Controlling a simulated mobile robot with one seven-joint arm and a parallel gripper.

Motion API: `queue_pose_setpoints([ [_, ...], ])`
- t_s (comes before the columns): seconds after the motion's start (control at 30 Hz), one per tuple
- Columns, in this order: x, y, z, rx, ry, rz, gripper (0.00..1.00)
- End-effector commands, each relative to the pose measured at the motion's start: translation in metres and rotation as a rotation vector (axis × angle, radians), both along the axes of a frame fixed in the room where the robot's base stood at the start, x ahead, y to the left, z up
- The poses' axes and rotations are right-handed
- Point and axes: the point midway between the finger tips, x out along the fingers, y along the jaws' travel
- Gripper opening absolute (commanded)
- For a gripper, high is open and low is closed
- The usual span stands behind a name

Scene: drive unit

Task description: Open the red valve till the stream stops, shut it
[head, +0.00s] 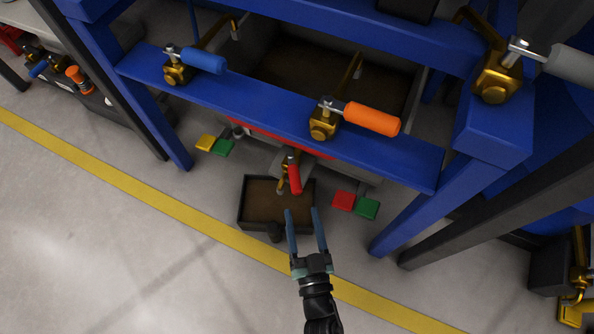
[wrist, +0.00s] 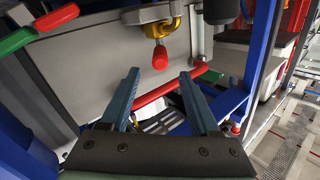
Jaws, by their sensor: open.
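The red valve handle (head: 295,177) sits on a brass valve body (head: 283,176) low under the blue frame, above a dark tray (head: 243,209) with brown contents. In the wrist view the red handle (wrist: 160,57) hangs below its brass body (wrist: 158,27), in front of a grey panel. My gripper (head: 304,210) is open and empty. Its two blue-grey fingers point toward the red handle and are apart from it. In the wrist view the fingers (wrist: 158,84) lie to either side below the handle. I cannot make out a stream.
Blue-handled (head: 208,60) and orange-handled (head: 371,118) valves sit on the blue crossbar (head: 270,112) above. Red (head: 343,201) and green (head: 367,208) blocks lie right of the tray; yellow (head: 205,142) and green (head: 223,147) ones lie left. Blue legs flank the space. Open floor lies in front.

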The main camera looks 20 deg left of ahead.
Motion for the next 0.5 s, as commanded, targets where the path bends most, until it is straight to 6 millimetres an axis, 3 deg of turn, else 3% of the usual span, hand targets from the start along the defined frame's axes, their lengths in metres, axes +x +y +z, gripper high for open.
queue_pose_setpoints([
  [0.3,0.058,0.037,-0.005,0.0,-0.007,0.002,0.63],
  [0.5,0.081,0.052,-0.003,-0.001,-0.003,0.0,0.63],
])
